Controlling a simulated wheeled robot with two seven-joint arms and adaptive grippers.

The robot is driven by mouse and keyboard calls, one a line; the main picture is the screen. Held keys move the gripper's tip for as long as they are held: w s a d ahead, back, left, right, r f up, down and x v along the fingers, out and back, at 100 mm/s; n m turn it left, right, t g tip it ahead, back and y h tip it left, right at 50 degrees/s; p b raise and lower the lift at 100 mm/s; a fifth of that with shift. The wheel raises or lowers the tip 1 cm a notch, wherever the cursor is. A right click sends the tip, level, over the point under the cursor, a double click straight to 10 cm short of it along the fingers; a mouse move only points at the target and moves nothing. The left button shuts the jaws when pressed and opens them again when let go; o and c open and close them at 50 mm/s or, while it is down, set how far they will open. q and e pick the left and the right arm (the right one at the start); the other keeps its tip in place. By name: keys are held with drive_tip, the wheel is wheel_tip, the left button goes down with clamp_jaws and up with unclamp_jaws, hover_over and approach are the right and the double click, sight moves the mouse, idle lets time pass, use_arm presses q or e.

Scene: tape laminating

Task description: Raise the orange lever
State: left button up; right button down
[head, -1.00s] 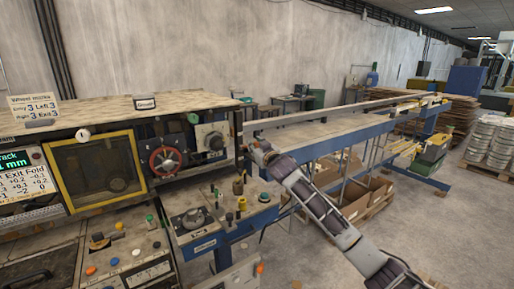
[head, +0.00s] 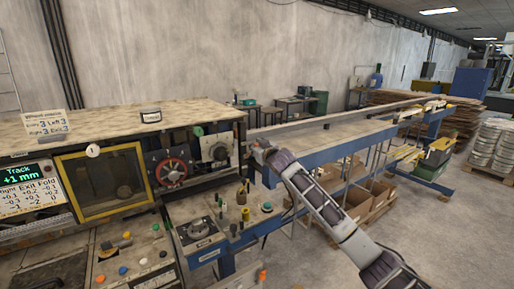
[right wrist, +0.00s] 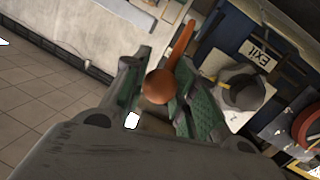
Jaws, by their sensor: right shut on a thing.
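The orange lever (right wrist: 182,42) shows in the right wrist view as an orange rod ending in a round ball knob (right wrist: 159,87). My right gripper (right wrist: 160,92) has its green-padded fingers on either side of the knob and is shut on it. In the head view my right gripper (head: 262,153) is at the right end of the machine, by the long table. It is small there, and I cannot make out the lever beside it. My left gripper is not in view.
The machine's front holds a red handwheel (head: 172,172), a yellow-framed window (head: 103,183) and a lower panel with knobs (head: 200,232). The long blue-framed table (head: 340,133) runs back to the right. An EXIT label (right wrist: 258,55) and a grey knob (right wrist: 240,92) are close to my right gripper.

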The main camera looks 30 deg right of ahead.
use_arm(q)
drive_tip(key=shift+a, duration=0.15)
use_arm(e)
drive_tip(key=shift+r, duration=0.35)
drive_tip(key=c, duration=1.1)
unclamp_jaws()
drive_tip(key=shift+f, duration=0.15)
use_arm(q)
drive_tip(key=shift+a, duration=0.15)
use_arm(e)
drive_tip(key=shift+f, duration=0.1)
drive_tip(key=shift+s+a, duration=0.1)
drive_tip(key=shift+s, duration=0.1)
drive_tip(key=s+a+r, duration=0.1)
drive_tip(key=s, duration=1)
drive_tip(key=shift+s+a+r, duration=0.15)
drive_tip(key=shift+s+r, duration=0.1)
drive_tip(key=shift+r, duration=0.1)
